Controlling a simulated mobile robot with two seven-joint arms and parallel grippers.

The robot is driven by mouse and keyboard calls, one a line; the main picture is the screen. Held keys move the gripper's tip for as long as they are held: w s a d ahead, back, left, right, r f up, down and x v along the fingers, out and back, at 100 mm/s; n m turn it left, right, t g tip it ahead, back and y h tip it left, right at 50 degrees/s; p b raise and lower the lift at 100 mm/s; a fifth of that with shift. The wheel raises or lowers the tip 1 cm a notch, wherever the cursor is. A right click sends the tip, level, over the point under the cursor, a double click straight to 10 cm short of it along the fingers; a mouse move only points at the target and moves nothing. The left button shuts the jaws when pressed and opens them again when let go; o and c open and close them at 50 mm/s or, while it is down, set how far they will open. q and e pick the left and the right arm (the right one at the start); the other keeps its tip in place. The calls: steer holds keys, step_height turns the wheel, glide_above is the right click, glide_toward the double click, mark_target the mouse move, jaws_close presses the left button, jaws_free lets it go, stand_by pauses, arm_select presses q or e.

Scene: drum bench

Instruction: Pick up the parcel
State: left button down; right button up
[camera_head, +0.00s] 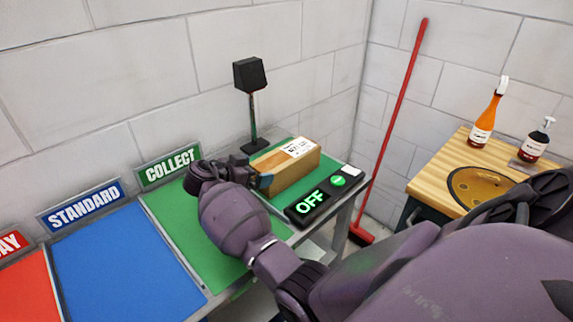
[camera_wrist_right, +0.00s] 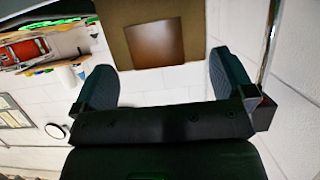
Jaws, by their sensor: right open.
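The parcel (camera_head: 287,172) is a long brown cardboard box with a white label on top, lying on the bench behind the lit OFF panel. My right gripper (camera_head: 259,173) is at the parcel's left end in the head view. In the right wrist view the right gripper (camera_wrist_right: 162,68) is open, with one dark finger on each side. My left gripper is in neither view.
A black panel (camera_head: 318,200) showing OFF in green sits in front of the parcel. A black post-mounted display (camera_head: 250,75) stands behind. Green COLLECT, blue STANDARD (camera_head: 125,255) and red mats lie left. A red broom (camera_head: 400,110) and wooden table (camera_head: 440,160) with bottles stand right.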

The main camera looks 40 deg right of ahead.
mark_target(265, 166)
steer(key=x, duration=0.3)
steer(key=shift+d+r+p, duration=0.3)
steer(key=shift+d+p, duration=0.05)
steer(key=shift+d, duration=0.1)
steer(key=shift+d+f, duration=0.15)
steer(key=shift+d, duration=0.05)
steer(key=shift+w, duration=0.1)
steer(key=c, duration=0.9)
step_height(265, 166, up, 20)
steer(key=shift+r+b, duration=0.1)
steer(key=shift+b, duration=0.2)
steer(key=shift+a, duration=0.1)
